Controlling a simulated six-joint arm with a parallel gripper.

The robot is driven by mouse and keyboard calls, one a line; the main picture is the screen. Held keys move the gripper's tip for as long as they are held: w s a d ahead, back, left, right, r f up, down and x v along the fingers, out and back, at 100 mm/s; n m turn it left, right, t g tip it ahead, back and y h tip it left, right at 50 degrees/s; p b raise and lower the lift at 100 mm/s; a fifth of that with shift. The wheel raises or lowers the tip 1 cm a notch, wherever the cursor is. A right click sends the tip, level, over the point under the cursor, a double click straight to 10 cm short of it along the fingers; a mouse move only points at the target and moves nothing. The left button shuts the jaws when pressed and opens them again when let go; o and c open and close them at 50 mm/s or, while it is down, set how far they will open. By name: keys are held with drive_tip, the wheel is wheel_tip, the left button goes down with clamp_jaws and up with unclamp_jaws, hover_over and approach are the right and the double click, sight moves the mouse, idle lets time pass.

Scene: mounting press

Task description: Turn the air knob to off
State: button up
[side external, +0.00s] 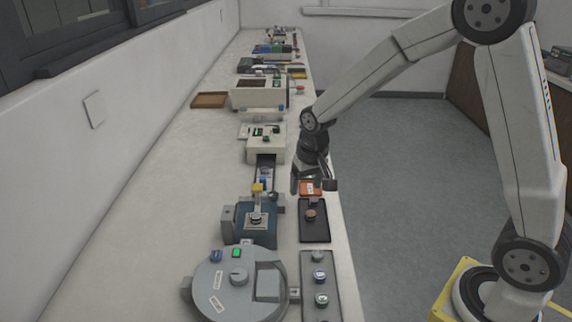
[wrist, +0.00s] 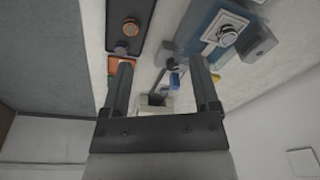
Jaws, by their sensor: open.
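I cannot tell for sure which control is the air knob, as no label is legible.
A black tray (side external: 304,235) with round pieces lies right of the press; it also shows in the wrist view (wrist: 112,35). A grey strip (side external: 308,288) with several jars is at the front right. White boxes (side external: 264,146) stand behind.

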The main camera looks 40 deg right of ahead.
drive_tip(key=s+a+n, duration=0.1)
drive_tip(key=s+n, duration=0.2)
drive_tip(key=s, duration=0.8)
drive_tip(key=shift+s+t, duration=0.35)
drive_tip(key=shift+t, duration=0.05)
drive_tip(key=shift+a, duration=0.1)
drive_tip(key=shift+s+a+f+n, duration=0.15)
drive_tip(key=shift+s+n, duration=0.25)
drive_tip(key=shift+s, duration=1.1)
